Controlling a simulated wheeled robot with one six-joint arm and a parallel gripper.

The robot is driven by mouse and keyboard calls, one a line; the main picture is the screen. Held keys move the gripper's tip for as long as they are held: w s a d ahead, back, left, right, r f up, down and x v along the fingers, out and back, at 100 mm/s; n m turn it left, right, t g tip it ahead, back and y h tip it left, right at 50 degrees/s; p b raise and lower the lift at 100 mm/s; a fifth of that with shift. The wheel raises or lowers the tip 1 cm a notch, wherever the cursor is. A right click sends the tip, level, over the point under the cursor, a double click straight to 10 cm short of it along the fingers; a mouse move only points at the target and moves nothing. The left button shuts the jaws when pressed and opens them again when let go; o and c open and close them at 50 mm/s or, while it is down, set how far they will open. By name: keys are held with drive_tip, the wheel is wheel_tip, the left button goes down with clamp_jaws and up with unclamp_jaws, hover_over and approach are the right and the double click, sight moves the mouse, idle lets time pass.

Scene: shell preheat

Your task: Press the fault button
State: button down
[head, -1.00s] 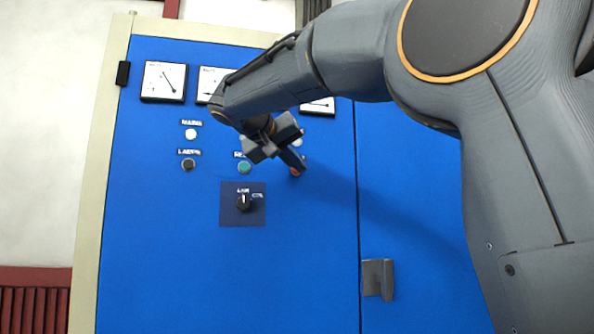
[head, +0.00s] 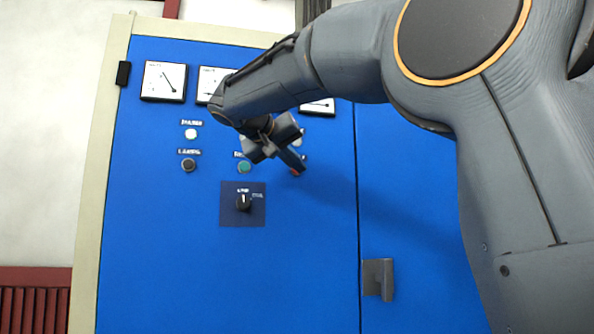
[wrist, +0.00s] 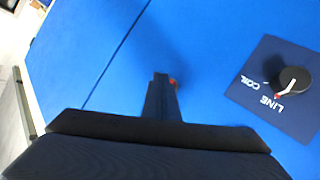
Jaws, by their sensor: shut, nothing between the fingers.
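A red button (head: 296,172) sits on the blue panel in the head view, mostly covered by my gripper (head: 292,160). It also shows as a small red piece beside the fingertips in the wrist view (wrist: 174,83). Its label is mostly hidden, so I cannot read whether it says fault. My gripper is shut and empty, with its fingertips (wrist: 160,78) at the red button. I cannot tell whether they touch it.
A green button (head: 244,167), a black button (head: 188,165) and a white lamp (head: 191,134) are left of my gripper. A rotary selector (head: 244,203) is below. Dial meters (head: 164,81) line the top. A door handle (head: 378,279) is at lower right.

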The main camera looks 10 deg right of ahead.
drive_tip(key=shift+w, duration=0.35)
drive_tip(key=shift+w, duration=0.4)
idle(0.7)
drive_tip(key=shift+s, duration=0.1)
drive_tip(key=shift+s+b, duration=0.6)
drive_tip(key=shift+s, duration=0.15)
drive_tip(key=shift+s+b, duration=1.55)
drive_tip(key=shift+s, duration=0.95)
